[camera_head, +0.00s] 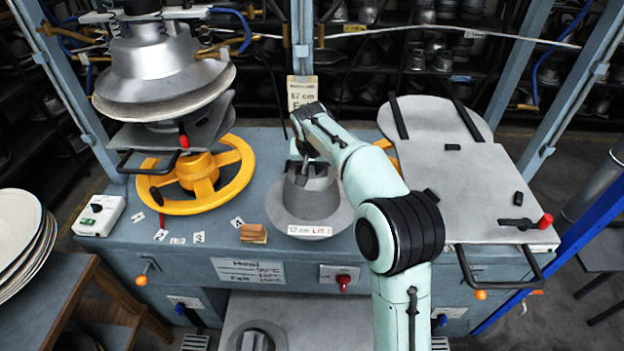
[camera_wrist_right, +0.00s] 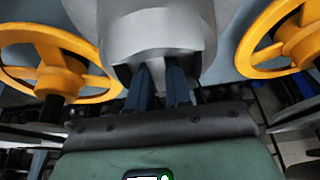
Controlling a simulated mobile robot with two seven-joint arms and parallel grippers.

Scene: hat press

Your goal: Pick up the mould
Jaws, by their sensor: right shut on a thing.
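The grey metal mould (camera_head: 338,218) is hat-shaped, with a wide round brim, and shows at the middle of the blue bench in the head view. A white label reading 57 cm is on its front brim. My right gripper (camera_head: 305,170) reaches down to the top of its crown and is shut on it. In the right wrist view the mould (camera_wrist_right: 150,25) fills the top middle, and the dark fingers (camera_wrist_right: 160,88) close on its hollow top. I cannot tell whether its brim touches the bench. My left gripper is not in view.
A yellow handwheel (camera_head: 240,165) and a press head with a large metal mould (camera_head: 160,62) stand at left. A grey plate (camera_head: 490,185) with a red-knobbed lever is at right. A wooden block (camera_head: 253,233) and small number cards lie left of the mould. Blue posts frame the bench.

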